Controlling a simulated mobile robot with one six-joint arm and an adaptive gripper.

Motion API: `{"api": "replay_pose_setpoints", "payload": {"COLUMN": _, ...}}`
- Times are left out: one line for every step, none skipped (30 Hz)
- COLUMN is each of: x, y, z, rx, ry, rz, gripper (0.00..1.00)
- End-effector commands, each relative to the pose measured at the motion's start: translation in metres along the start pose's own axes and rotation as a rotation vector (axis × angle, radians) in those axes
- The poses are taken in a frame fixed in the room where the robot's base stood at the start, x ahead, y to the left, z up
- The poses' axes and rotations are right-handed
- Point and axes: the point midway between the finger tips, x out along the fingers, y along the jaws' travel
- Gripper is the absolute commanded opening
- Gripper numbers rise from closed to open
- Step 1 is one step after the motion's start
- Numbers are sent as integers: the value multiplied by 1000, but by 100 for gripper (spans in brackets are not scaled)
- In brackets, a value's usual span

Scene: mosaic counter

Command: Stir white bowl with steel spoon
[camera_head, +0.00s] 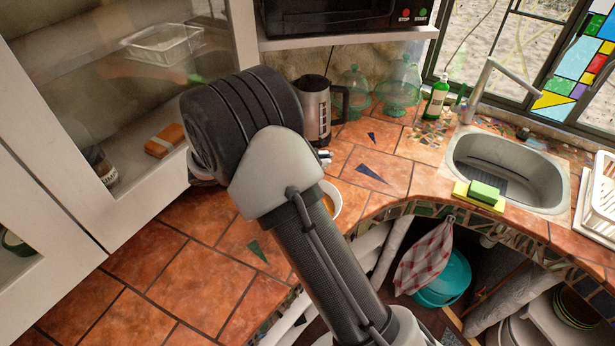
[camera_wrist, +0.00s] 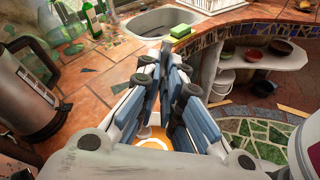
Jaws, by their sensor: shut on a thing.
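The white bowl (camera_head: 333,197) stands on the tiled counter, mostly hidden behind my arm in the head view. Orange contents show inside it. In the wrist view, part of the bowl's orange contents (camera_wrist: 153,143) shows below and between my fingers. My gripper (camera_wrist: 166,58) is over the bowl, its fingers close together and shut on a thin thing. I take this to be the steel spoon, but the fingers hide it and I cannot make out its shape or its tip.
A steel kettle-like jug (camera_head: 316,108) and green glass jars (camera_head: 398,90) stand behind the bowl. A sink (camera_head: 508,168) with sponges (camera_head: 480,195) at its edge lies to the right. The counter at front left is clear; its curved edge runs close to the bowl.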

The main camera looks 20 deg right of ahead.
Motion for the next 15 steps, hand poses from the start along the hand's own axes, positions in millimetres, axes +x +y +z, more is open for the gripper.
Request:
{"api": "replay_pose_setpoints", "payload": {"x": 1, "y": 0, "z": 0, "rx": 0, "ry": -5, "rz": 3, "gripper": 0}}
{"api": "replay_pose_setpoints", "payload": {"x": 1, "y": 0, "z": -1, "rx": 0, "ry": -6, "rz": 4, "gripper": 0}}
{"api": "replay_pose_setpoints", "payload": {"x": 2, "y": -1, "z": -2, "rx": 0, "ry": -6, "rz": 4, "gripper": 0}}
{"api": "replay_pose_setpoints", "payload": {"x": 2, "y": -1, "z": -3, "rx": 0, "ry": -6, "rz": 4, "gripper": 0}}
{"api": "replay_pose_setpoints", "payload": {"x": 3, "y": -2, "z": -4, "rx": 0, "ry": -5, "rz": 3, "gripper": 0}}
{"api": "replay_pose_setpoints", "payload": {"x": 4, "y": -4, "z": -5, "rx": 0, "ry": -5, "rz": 3, "gripper": 0}}
{"api": "replay_pose_setpoints", "payload": {"x": 5, "y": -5, "z": -6, "rx": 0, "ry": -5, "rz": 3, "gripper": 0}}
{"api": "replay_pose_setpoints", "payload": {"x": 6, "y": -6, "z": -8, "rx": 0, "ry": -4, "rz": 3, "gripper": 0}}
{"api": "replay_pose_setpoints", "payload": {"x": 8, "y": -8, "z": -10, "rx": -1, "ry": -4, "rz": 3, "gripper": 0}}
{"api": "replay_pose_setpoints", "payload": {"x": 9, "y": -9, "z": -11, "rx": 0, "ry": -4, "rz": 2, "gripper": 0}}
{"api": "replay_pose_setpoints", "payload": {"x": 10, "y": -11, "z": -13, "rx": 0, "ry": -4, "rz": 2, "gripper": 0}}
{"api": "replay_pose_setpoints", "payload": {"x": 12, "y": -13, "z": -15, "rx": 0, "ry": -4, "rz": 2, "gripper": 0}}
{"api": "replay_pose_setpoints", "payload": {"x": 13, "y": -14, "z": -17, "rx": -1, "ry": -4, "rz": 2, "gripper": 0}}
{"api": "replay_pose_setpoints", "payload": {"x": 15, "y": -16, "z": -18, "rx": -1, "ry": -4, "rz": 2, "gripper": 0}}
{"api": "replay_pose_setpoints", "payload": {"x": 17, "y": -18, "z": -21, "rx": -2, "ry": -4, "rz": 2, "gripper": 0}}
